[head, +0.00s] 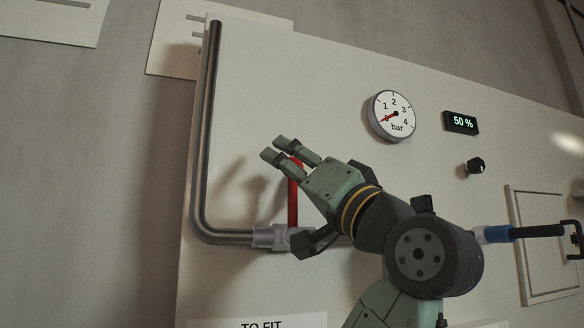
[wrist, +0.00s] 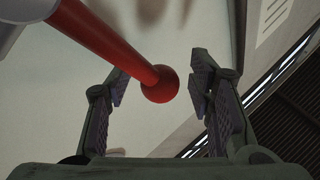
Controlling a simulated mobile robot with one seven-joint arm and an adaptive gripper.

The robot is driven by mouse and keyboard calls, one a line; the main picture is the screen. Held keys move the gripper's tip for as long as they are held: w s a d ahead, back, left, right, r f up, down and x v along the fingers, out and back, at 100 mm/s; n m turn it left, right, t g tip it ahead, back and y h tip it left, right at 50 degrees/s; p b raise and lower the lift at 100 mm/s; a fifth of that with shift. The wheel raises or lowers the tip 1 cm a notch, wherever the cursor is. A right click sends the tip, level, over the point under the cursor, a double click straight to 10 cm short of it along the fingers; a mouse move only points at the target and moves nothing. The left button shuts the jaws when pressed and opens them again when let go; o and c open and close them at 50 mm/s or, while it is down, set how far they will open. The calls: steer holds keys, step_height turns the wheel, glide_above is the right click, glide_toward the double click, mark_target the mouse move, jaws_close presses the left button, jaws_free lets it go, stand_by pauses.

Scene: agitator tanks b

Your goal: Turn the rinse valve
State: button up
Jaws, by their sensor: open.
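The rinse valve has a red lever (head: 293,200) standing up from a grey metal valve body (head: 270,237) on the pipe. My gripper (head: 281,148) is at the upper end of the lever and hides part of it in the head view. In the wrist view the red lever (wrist: 110,40) comes in from the upper left and ends in a round red knob (wrist: 160,85). The knob lies between the open fingers (wrist: 160,88) in the picture, nearer the left finger. I cannot tell whether the left finger touches it.
A steel pipe (head: 206,130) runs down the panel's left side and bends into the valve. A round bar gauge (head: 391,115), a 50 % display (head: 461,122) and a black knob (head: 475,166) sit on the pale panel. A blue-sleeved handle (head: 497,234) is at the right.

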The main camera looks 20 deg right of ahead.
steer(key=shift+s, duration=0.1)
steer(key=s+d+f, duration=0.1)
steer(key=s+d, duration=0.1)
steer(key=s, duration=0.5)
steer(key=s+d+f, duration=0.1)
steer(key=s+d, duration=0.2)
steer(key=s, duration=0.5)
steer(key=shift+d+f, duration=0.2)
steer(key=shift+f, duration=0.1)
steer(key=shift+s, duration=0.1)
